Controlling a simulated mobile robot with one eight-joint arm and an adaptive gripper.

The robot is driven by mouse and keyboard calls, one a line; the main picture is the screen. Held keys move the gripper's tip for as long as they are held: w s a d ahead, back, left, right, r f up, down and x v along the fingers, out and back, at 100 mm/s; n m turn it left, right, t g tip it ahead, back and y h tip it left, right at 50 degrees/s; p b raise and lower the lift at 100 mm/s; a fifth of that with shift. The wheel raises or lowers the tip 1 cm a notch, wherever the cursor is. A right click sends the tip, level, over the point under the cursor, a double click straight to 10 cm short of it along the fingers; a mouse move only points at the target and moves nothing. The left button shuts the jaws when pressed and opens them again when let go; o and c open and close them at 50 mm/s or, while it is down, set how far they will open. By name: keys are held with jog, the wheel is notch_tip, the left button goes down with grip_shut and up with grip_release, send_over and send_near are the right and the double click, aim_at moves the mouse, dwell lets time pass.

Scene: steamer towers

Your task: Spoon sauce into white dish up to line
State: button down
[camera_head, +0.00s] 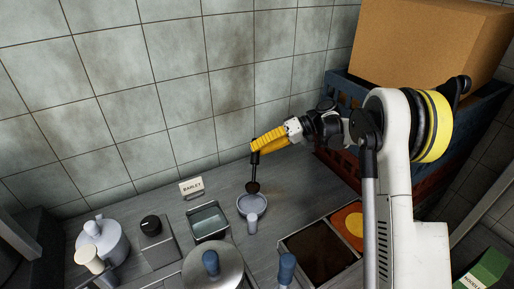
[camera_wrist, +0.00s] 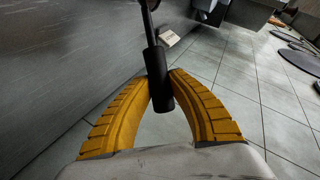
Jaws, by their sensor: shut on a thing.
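My gripper (camera_head: 256,144) has yellow fingers shut on the dark handle of a spoon (camera_head: 253,186). The spoon hangs down, with its dark bowl low, at or above the far rim of a small pale dish (camera_head: 252,214). I cannot tell whether they touch. The dish stands on the grey counter, with a stub handle toward the front. Its inside and any line are too small to make out. In the wrist view the black spoon handle (camera_wrist: 158,80) lies between the yellow fingers. An inset tray holds dark brown sauce (camera_head: 318,255) and an orange one (camera_head: 352,222).
A round blue-knobbed lid (camera_head: 212,270) is in front. A blue crate (camera_head: 340,92) with a cardboard box (camera_head: 428,38) is at the back right. The tiled wall is close behind.

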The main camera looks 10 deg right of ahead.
jog(key=s+r+n+t+p, duration=0.1)
jog(key=s+r+p, duration=0.1)
jog(key=r, duration=0.1)
jog(key=shift+a+n+t+h, duration=0.15)
jog(key=shift+n+t+h, duration=0.15)
jog(key=shift+n+t, duration=0.1)
jog(key=shift+s+a+r+n+t+p, duration=0.1)
jog(key=shift+s+r+n+t+p, duration=0.25)
jog(key=shift+r+p, duration=0.25)
jog(key=shift+s+r+n+t, duration=0.15)
jog(key=shift+s+n+t, duration=0.1)
jog(key=shift+s, duration=0.05)
jog(key=s, duration=0.1)
jog(key=s+r+n+t, duration=0.2)
jog(key=shift+s+a+h+p, duration=0.25)
jog(key=shift+a+h+p, duration=0.05)
jog(key=shift+a+h, duration=0.1)
jog(key=shift+s+a+r+n+t, duration=0.1)
jog(key=shift+s+r+n+t, duration=0.1)
jog(key=shift+s+n+t, duration=0.25)
jog(key=shift+s+a+r+n+t, duration=0.15)
jog(key=shift+s+n, duration=0.1)
jog(key=shift+s, duration=0.25)
jog(key=shift+s, duration=0.1)
dwell(0.3)
